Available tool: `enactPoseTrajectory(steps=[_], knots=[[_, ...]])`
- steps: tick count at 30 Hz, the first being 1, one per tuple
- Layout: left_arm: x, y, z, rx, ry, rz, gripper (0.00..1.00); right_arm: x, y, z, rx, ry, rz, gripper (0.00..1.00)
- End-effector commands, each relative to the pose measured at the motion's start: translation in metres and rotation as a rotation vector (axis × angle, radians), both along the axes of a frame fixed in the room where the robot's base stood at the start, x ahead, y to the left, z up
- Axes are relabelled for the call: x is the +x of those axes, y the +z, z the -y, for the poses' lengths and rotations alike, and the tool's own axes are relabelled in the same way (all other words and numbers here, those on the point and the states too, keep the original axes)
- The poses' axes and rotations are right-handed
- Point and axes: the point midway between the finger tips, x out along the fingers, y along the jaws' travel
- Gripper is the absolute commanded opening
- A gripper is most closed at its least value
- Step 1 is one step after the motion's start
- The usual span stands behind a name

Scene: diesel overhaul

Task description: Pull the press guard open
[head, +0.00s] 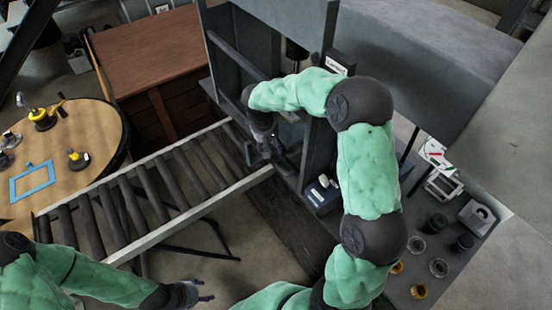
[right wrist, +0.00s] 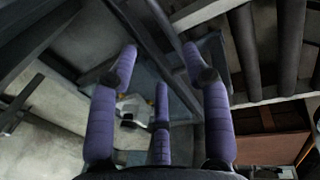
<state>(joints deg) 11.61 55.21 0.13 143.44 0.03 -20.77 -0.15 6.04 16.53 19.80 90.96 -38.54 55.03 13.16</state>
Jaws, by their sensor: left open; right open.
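The press (head: 318,140) is a tall grey frame at the top middle of the head view. A dark slanting bar (head: 237,54) crosses its opening and may belong to the guard; I cannot tell for sure. My right gripper (head: 272,156) is at the lower front of the press, partly lost against dark parts. In the right wrist view its purple fingers (right wrist: 162,75) are spread, with a bluish framed panel (right wrist: 150,82), possibly the guard, beyond them. I cannot tell if they touch it. My left gripper (head: 205,292) is open and empty at the bottom, away from the press.
A roller conveyor (head: 190,222) runs up to the press from the left. A round wooden table (head: 95,118) with small tools stands at the left, and a brown wooden bench (head: 150,50) behind. A grey bench (head: 452,275) with dark cups and rings lies at right.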

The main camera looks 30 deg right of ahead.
Motion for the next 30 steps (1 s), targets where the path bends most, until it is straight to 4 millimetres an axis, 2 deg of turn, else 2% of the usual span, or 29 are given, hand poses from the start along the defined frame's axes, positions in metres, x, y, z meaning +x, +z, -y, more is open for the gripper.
enactPoseTrajectory(steps=[9,15,21,30], knots=[[0.000,-0.010,0.000,0.000,0.000,0.000,0.57,-0.001,-0.055,0.009,0.003,0.000,-0.004,0.48],[0.000,-0.015,0.000,0.000,0.000,0.000,0.57,0.000,-0.085,0.014,0.004,0.001,-0.004,0.48],[0.000,-0.017,0.000,0.000,0.000,0.000,0.57,0.001,-0.099,0.018,0.004,0.000,-0.001,0.48],[0.000,-0.017,0.000,0.000,0.000,0.000,0.57,0.001,-0.102,0.018,0.004,0.001,0.000,0.48]])
